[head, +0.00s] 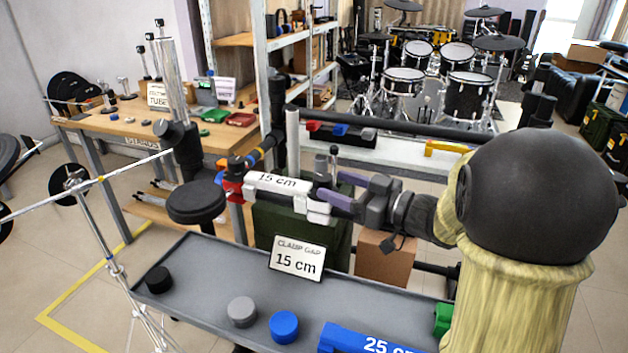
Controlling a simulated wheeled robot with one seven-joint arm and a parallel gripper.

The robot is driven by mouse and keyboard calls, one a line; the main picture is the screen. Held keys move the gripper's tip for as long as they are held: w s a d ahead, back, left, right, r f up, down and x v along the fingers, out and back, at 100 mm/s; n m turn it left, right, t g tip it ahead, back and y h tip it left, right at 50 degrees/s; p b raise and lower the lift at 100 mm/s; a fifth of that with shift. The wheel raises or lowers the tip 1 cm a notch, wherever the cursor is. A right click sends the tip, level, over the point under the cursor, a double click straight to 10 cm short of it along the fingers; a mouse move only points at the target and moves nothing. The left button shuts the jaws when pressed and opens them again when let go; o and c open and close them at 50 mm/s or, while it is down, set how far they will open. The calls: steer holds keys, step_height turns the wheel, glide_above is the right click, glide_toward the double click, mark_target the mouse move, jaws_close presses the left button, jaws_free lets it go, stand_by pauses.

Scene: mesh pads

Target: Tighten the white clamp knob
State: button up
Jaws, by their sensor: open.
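My gripper (329,189) reaches in from the right at the middle of the head view. Its fingers point left and are apart. A white part (313,204), which looks like the white clamp knob, sits at the lower finger's tip; I cannot tell whether they touch. Just left of the fingers is a white block marked 15 cm (275,182), with a red clamp part (232,177) at its left end. A large black round knob (196,201) is further left. The fingers partly hide the white part's surroundings.
A grey tray (205,270) below holds a black knob (158,279), a grey knob (241,311), a blue knob (284,326) and a blue block (365,340). A CLAMP GAP 15 cm sign (297,260) stands at its back edge. A dark horizontal bar (390,124) runs behind my gripper.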

mark_target(314, 178)
steer(key=x, duration=0.6)
steer(key=shift+a+b, duration=0.15)
steer(key=shift+b, duration=0.25)
steer(key=c, duration=1)
